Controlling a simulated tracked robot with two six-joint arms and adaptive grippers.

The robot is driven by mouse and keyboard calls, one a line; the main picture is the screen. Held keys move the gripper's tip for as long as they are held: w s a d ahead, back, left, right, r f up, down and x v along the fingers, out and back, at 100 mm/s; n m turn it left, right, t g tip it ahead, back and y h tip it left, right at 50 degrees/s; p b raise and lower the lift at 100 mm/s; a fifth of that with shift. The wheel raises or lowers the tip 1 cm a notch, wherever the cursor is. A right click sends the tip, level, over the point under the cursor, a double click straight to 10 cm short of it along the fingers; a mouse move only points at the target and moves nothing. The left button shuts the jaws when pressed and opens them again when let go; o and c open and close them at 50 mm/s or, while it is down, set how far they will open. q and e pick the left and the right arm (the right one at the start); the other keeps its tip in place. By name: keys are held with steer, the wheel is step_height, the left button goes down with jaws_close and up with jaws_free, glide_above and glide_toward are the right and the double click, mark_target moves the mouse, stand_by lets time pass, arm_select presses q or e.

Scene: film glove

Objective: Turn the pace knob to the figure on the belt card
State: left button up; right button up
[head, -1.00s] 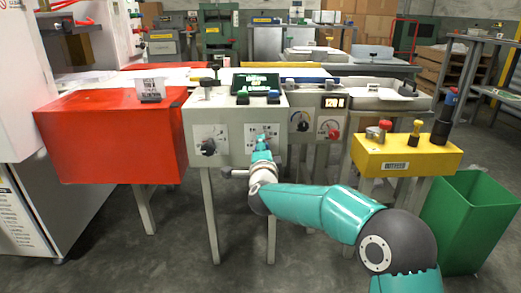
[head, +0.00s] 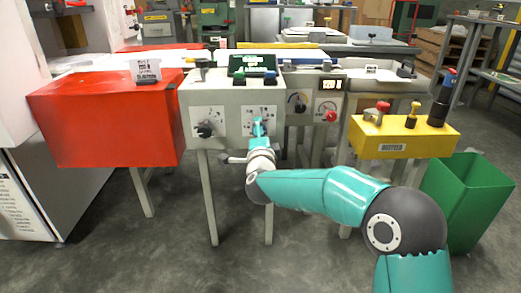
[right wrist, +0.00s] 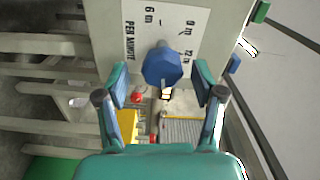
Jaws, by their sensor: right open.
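The pace knob, a blue faceted knob (right wrist: 162,67), sits on a white dial plate (right wrist: 185,25) in the right wrist view. In the head view the right gripper (head: 258,128) is at the front panel of the grey cabinet, hiding the knob. A white card (head: 145,70), perhaps the belt card, stands on the red box; its print is too small to read. My left gripper is out of view.
A black knob (head: 205,129) is on a plate to the left. A grey unit with two dials (head: 312,105) is to the right. A yellow box (head: 400,138) with upright controls and a green bin (head: 468,200) stand farther right. The floor in front is clear.

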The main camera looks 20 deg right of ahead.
steer(key=v, duration=0.9)
steer(key=shift+s, duration=0.35)
